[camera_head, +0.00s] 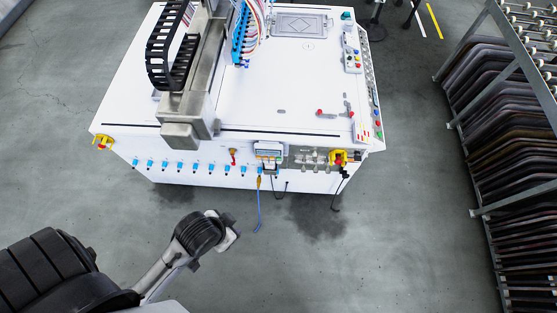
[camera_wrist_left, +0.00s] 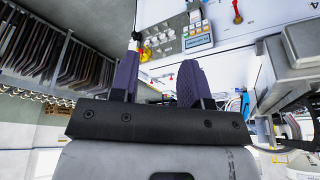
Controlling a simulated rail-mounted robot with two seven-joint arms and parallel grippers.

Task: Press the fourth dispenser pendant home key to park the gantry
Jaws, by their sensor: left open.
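The white gantry machine (camera_head: 250,110) stands ahead of me. A control unit with a small screen (camera_head: 268,150) sits on its front edge. In the left wrist view the screen (camera_wrist_left: 198,42) shows upside down, with keys beside it. Another pendant-like box with coloured buttons (camera_head: 352,55) lies on the machine's right side. I cannot tell which one is the fourth dispenser pendant, and key labels are too small to read. My left gripper (camera_wrist_left: 160,62) is open and empty, its two purple fingers apart and clear of the machine. My right gripper is not in view.
A yellow and red switch (camera_head: 339,158) and several knobs line the front edge right of the screen. Blue fittings run along the left front. Cables hang below, one blue (camera_head: 259,205). A rack of dark panels (camera_head: 505,130) stands at right. The floor between is clear.

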